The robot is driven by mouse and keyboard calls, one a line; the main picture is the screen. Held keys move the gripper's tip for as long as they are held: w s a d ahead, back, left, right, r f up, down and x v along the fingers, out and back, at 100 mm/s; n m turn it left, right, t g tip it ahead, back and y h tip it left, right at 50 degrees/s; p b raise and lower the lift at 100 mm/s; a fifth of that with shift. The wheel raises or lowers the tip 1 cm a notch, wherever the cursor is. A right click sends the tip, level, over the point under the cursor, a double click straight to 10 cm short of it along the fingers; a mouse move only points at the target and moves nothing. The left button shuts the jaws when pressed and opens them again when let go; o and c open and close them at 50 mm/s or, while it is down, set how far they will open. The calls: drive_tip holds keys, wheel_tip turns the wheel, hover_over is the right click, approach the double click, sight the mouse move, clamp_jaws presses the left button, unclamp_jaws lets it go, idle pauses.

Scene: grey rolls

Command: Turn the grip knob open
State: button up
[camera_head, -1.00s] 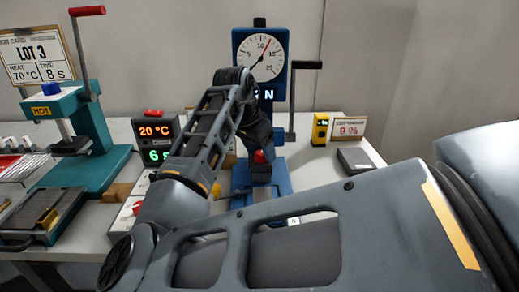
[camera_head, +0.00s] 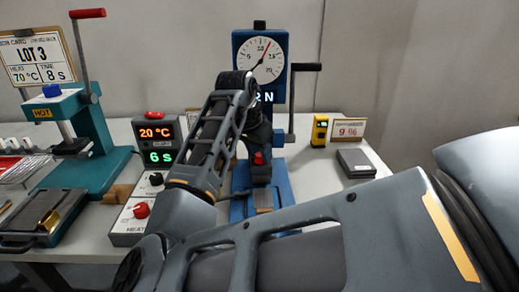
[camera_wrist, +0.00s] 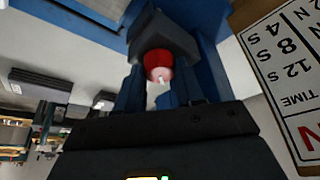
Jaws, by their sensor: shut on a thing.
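The grip knob is red (camera_head: 259,157) and sits on a dark block at the front of the blue tester with a round dial (camera_head: 260,55). In the wrist view the red knob (camera_wrist: 158,64) shows a pale mark and lies between my fingers, against the dark block (camera_wrist: 165,38). My gripper (camera_wrist: 158,82) is shut on it. In the head view my arm covers much of the tester's middle and my fingers are hard to make out. How far the knob is turned is not clear.
A black lever (camera_head: 306,67) stands at the tester's right. The control box with a red knob (camera_head: 141,210) and the display (camera_head: 158,140) stand left. A teal press (camera_head: 100,140) is farther left. A yellow device (camera_head: 319,130) and a grey box (camera_head: 356,163) lie right.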

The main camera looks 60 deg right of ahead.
drive_tip(key=n+p, duration=0.1)
drive_tip(key=n+t+p, duration=0.1)
drive_tip(key=n, duration=0.1)
drive_tip(key=n+t+p, duration=0.1)
drive_tip(key=n+p, duration=0.1)
drive_tip(key=shift+s+r, duration=0.25)
drive_tip(key=n+t+p, duration=0.1)
drive_tip(key=n+p, duration=0.1)
drive_tip(key=n+y+p, duration=0.1)
drive_tip(key=n+p, duration=0.2)
drive_tip(key=shift+s+d+n+t+p, duration=0.15)
drive_tip(key=shift+n+t+p, duration=0.15)
drive_tip(key=shift+t+p, duration=0.1)
drive_tip(key=n+y+p, duration=0.1)
drive_tip(key=n+p, duration=0.2)
drive_tip(key=shift+f+t, duration=0.1)
drive_tip(key=shift+t, duration=0.3)
drive_tip(key=shift+f+n+y+p, duration=0.1)
drive_tip(key=shift+n+y+p, duration=0.45)
drive_tip(key=shift+n, duration=1.15)
drive_tip(key=shift+y, duration=0.25)
drive_tip(key=o, duration=1)
drive_tip(key=shift+d, duration=0.1)
drive_tip(key=shift+o, duration=0.2)
drive_tip(key=b+v, duration=0.1)
drive_tip(key=v, duration=0.6)
drive_tip(key=shift+s+r, duration=0.25)
drive_tip(key=shift+r, duration=0.05)
